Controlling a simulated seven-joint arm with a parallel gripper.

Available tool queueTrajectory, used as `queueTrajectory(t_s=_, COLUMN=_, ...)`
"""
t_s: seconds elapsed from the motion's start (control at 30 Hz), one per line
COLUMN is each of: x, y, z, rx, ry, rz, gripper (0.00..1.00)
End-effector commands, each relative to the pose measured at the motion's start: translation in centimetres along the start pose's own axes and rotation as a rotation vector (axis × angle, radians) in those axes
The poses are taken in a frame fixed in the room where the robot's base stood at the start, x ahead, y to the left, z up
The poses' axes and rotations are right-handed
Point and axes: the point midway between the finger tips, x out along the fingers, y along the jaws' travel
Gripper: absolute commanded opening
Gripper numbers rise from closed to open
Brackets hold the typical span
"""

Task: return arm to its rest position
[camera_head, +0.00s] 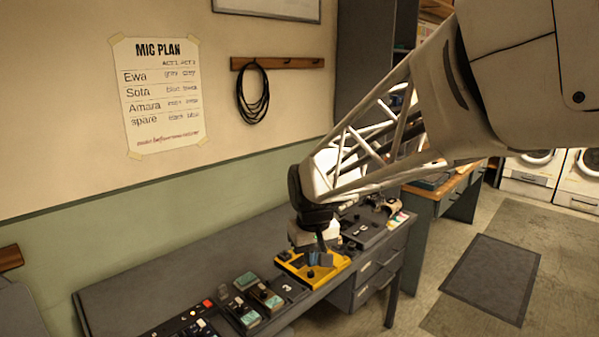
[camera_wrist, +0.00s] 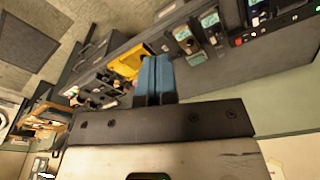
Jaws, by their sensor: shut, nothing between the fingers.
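My gripper (camera_head: 320,256) hangs at the end of my arm over the desk in the head view, above a yellow tray (camera_head: 333,269). Its two blue fingers are together with nothing between them. In the wrist view the shut fingers (camera_wrist: 154,78) stick up from the dark gripper body, and the yellow tray (camera_wrist: 126,62) shows just beyond them. I cannot tell the exact height of the fingertips above the tray. Part of the tray is hidden behind the gripper.
The grey desk (camera_head: 190,262) also holds teal-and-black devices (camera_head: 264,295) and a black panel with buttons (camera_head: 190,325). A paper "MIC PLAN" sheet (camera_head: 158,95) and a coiled cable (camera_head: 252,95) hang on the wall. Open floor with a dark mat (camera_head: 490,278) lies at right.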

Motion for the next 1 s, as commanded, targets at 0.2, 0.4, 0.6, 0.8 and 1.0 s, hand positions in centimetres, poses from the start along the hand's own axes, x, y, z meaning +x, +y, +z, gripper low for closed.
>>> queueTrajectory(t_s=0.2, x=-2.2, y=2.4, z=5.5, rx=0.073, ry=0.023, rz=0.01, gripper=0.0)
queueTrajectory(t_s=0.4, x=-3.5, y=4.0, z=10.7, rx=0.139, ry=0.04, rz=0.019, gripper=0.0)
queueTrajectory(t_s=0.6, x=-4.5, y=5.1, z=15.8, rx=0.205, ry=0.059, rz=0.029, gripper=0.0)
queueTrajectory(t_s=0.8, x=-4.8, y=5.8, z=20.9, rx=0.27, ry=0.078, rz=0.04, gripper=0.0)
queueTrajectory(t_s=1.0, x=-4.7, y=6.0, z=25.5, rx=0.331, ry=0.094, rz=0.05, gripper=0.0)
